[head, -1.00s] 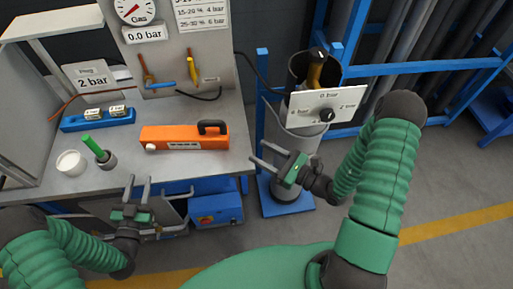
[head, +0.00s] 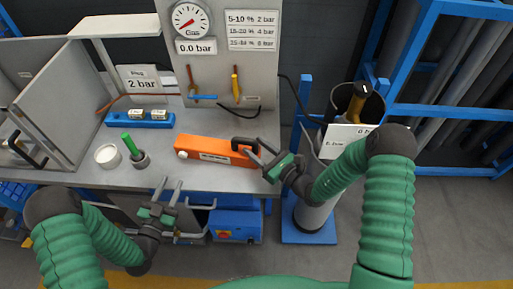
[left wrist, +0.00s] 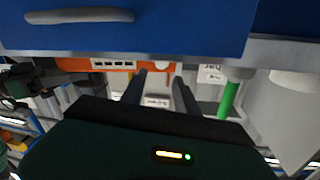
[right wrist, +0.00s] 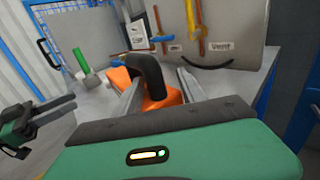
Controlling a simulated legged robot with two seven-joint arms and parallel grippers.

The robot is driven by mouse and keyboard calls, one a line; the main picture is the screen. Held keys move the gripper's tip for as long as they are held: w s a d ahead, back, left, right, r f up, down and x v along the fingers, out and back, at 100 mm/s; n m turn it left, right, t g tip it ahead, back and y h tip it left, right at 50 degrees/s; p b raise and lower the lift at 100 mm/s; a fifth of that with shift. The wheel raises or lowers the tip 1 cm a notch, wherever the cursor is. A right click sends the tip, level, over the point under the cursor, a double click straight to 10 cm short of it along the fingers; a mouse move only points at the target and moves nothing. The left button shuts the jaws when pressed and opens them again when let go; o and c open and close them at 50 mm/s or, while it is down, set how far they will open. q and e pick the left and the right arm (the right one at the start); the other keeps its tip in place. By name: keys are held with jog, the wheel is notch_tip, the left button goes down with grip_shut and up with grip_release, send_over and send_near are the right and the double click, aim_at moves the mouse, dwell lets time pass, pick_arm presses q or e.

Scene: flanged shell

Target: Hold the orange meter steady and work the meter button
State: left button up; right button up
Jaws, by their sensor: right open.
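The orange meter (head: 214,151) lies on the grey bench, with a black handle (head: 246,143) at its right end and a round white button (head: 183,154) at its left end. My right gripper (head: 262,155) is open at the handle end. In the right wrist view the black handle (right wrist: 146,75) stands between its open fingers (right wrist: 158,95); contact cannot be told. My left gripper (head: 170,193) is open and empty in front of the bench edge, below the meter. In the left wrist view the meter (left wrist: 85,64) shows beyond its spread fingers (left wrist: 158,88).
A white cup (head: 108,156) and a green-handled tool in a holder (head: 141,160) stand left of the meter. A blue block (head: 140,119) lies behind. A gauge panel (head: 222,60) rises at the back. A grey cylinder (head: 312,215) stands right of the bench.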

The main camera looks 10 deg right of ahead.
pick_arm(q)
jog(key=shift+a, duration=0.1)
pick_arm(e)
jog(key=shift+c, duration=0.2)
pick_arm(q)
jog(key=shift+a, duration=0.25)
pick_arm(e)
jog(key=shift+a, duration=0.35)
jog(key=c, duration=1)
jog(key=shift+d, duration=0.1)
grip_shut()
pick_arm(q)
jog(key=shift+d, duration=0.15)
